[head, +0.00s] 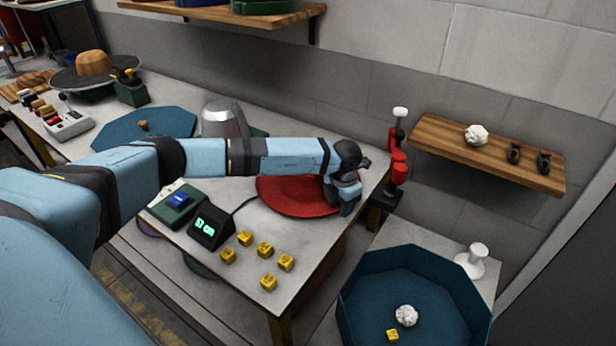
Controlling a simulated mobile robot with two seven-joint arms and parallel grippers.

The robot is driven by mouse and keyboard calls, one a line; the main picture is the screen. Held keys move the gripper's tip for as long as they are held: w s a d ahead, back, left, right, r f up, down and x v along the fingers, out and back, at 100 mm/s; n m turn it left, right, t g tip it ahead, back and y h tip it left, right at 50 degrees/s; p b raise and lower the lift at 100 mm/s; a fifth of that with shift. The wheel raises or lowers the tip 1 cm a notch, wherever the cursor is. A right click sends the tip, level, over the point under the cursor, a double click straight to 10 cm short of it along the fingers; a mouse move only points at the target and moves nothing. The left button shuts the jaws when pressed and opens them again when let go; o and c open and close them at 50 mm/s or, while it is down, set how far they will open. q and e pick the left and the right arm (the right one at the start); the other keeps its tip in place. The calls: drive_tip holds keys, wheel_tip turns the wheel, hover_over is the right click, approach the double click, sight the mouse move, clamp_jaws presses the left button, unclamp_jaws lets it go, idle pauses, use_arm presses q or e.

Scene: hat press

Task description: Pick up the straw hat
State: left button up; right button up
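A tan rounded crown (94,63), which may be the straw hat, sits on a wide dark disc at the back left; I cannot tell whether the disc is its brim. My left arm reaches across the table from the left. My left gripper (347,198) points down over the right edge of a round red disc (285,198), far from the tan crown. Its fingers are small and dark, and I cannot tell whether they are open or hold anything. My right gripper is out of view.
Several yellow cubes (264,250) and a small display (211,228) are at the front of the table. A grey dome (223,120) stands behind my arm. A red-and-black press-like device (397,170) is right of my gripper. A blue bin (440,270) is lower right.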

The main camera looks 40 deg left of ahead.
use_arm(q)
clamp_jaws()
wheel_tip(320, 180, up, 20)
drive_tip(key=b, duration=0.1)
idle(0.5)
drive_tip(key=c, duration=0.6)
unclamp_jaws()
clamp_jaws()
